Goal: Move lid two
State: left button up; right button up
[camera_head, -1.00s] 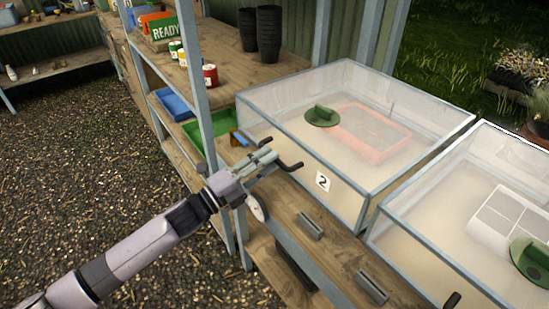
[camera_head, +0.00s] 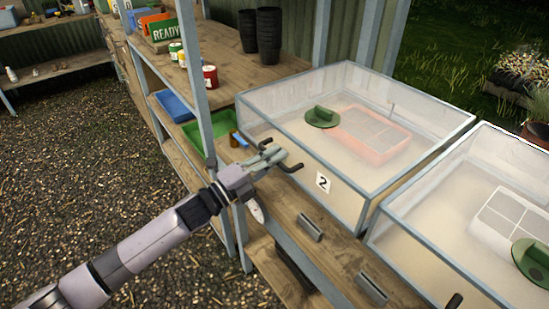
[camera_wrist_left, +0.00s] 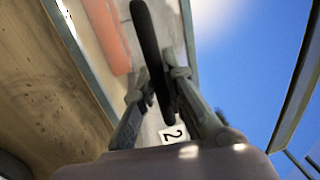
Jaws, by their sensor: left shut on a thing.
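Lid two (camera_head: 290,152) is a clear, misted box-shaped cover with grey-blue edges and a white label (camera_head: 322,182) reading 2 on its front. It sits on the wooden bench. A dark bar handle (camera_head: 292,167) sticks out at its front left; in the left wrist view the handle (camera_wrist_left: 148,35) runs between the fingers. My left gripper (camera_head: 273,157) is shut on this handle, at the lid's front side. The label also shows in the left wrist view (camera_wrist_left: 172,133). My right gripper is not in view.
A second clear cover (camera_head: 425,232) stands close on the right. A shelf post (camera_head: 192,60) rises to the left. Metal brackets (camera_head: 310,228) sit on the bench front.

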pick_arm(q)
grip_shut()
jog(key=shift+r+p, duration=0.35)
jog(key=shift+r, duration=0.15)
jog(key=w+d+r+p, duration=0.3)
jog(key=r+p, duration=0.3)
jog(key=r, duration=0.4)
jog(key=w+d+r+p, duration=0.3)
jog(key=d+r+p, duration=0.2)
jog(key=r, duration=0.6)
jog(key=w+d+r+p, duration=0.3)
jog(key=d+r+p, duration=0.2)
jog(key=r, duration=0.5)
jog(key=shift+w+r+p, duration=0.25)
jog(key=shift+r+p, duration=0.1)
jog(key=shift+p, duration=0.7)
jog(key=o, duration=0.7)
grip_release()
jog(key=shift+f, duration=0.1)
